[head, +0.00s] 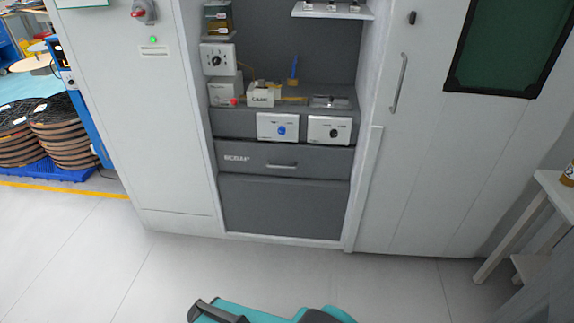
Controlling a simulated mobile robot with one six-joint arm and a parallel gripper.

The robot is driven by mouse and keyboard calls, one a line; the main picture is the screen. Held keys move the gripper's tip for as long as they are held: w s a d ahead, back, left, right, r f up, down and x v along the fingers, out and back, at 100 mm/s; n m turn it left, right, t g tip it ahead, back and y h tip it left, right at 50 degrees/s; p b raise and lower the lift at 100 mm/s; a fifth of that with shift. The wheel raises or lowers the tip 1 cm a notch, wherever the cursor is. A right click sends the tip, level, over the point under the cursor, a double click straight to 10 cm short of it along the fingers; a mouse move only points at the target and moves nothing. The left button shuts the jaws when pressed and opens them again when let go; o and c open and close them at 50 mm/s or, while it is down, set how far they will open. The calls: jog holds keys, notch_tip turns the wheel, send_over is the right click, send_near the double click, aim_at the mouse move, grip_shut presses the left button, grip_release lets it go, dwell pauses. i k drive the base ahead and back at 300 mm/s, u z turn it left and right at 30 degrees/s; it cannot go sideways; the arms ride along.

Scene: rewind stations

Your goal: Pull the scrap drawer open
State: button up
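The scrap drawer (252,164) is a dark grey front marked "SCRAP" in white, low in the bay of the light grey cabinet. It looks shut, with its face level with the panels around it. Its short bar handle (282,166) is right of the drawer's middle. Nothing touches the handle. Part of my own body, teal and black, shows at the bottom edge of the view, well apart from the drawer. My gripper's fingers cannot be made out.
Knob boxes (277,127) sit just above the drawer. A white cabinet door (416,140) with a long handle is at the right. A white side table (553,190) stands at the right edge. The floor (240,270) before the drawer is clear. Stacked reels (62,145) are at far left.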

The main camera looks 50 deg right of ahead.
aim_at(233, 155)
jog(key=z, duration=0.45)
jog(key=i, duration=1)
jog(key=z, duration=0.15)
